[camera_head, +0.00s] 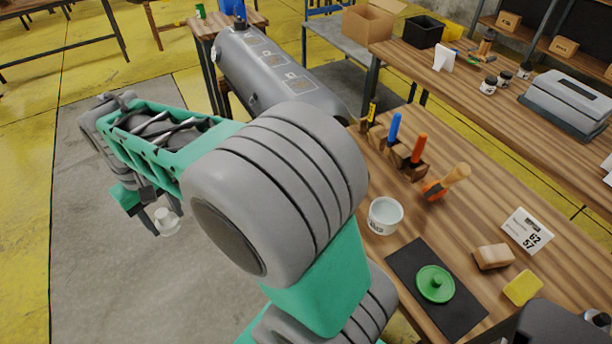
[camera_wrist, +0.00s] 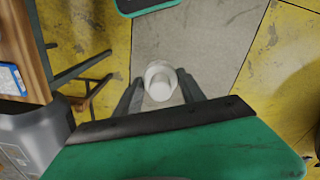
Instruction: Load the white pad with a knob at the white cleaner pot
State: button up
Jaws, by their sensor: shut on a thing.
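My gripper (camera_head: 160,213) is at the left of the head view, out over the grey floor and away from the bench. It is shut on the white pad with a knob (camera_head: 168,223), which hangs clear of any surface. In the wrist view the white pad (camera_wrist: 160,83) sits between the two fingers, its round knob facing the camera. The white cleaner pot (camera_head: 385,216), an open round pot with a dark label, stands upright on the wooden bench (camera_head: 465,215), right of my arm. Its inside looks pale; its contents cannot be told.
Near the pot are a black mat (camera_head: 405,258) with a green knobbed disc (camera_head: 435,284), a wooden tool rack (camera_head: 398,152), an orange tool (camera_head: 446,183), a tan block (camera_head: 493,257), a yellow sponge (camera_head: 522,288) and a card (camera_head: 527,231).

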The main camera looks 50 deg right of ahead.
jog(key=s+d+m, duration=0.2)
jog(key=d+m, duration=0.6)
jog(key=d, duration=0.6)
jog(key=m+p, duration=0.3)
jog(key=m, duration=2)
send_near(386, 213)
jog(key=shift+f+b, duration=2.2)
jog(key=shift+f, duration=0.35)
jog(key=shift+f, duration=0.55)
notch_tip(386, 213, up, 7)
jog(key=p, duration=0.4)
jog(key=shift+p, duration=0.35)
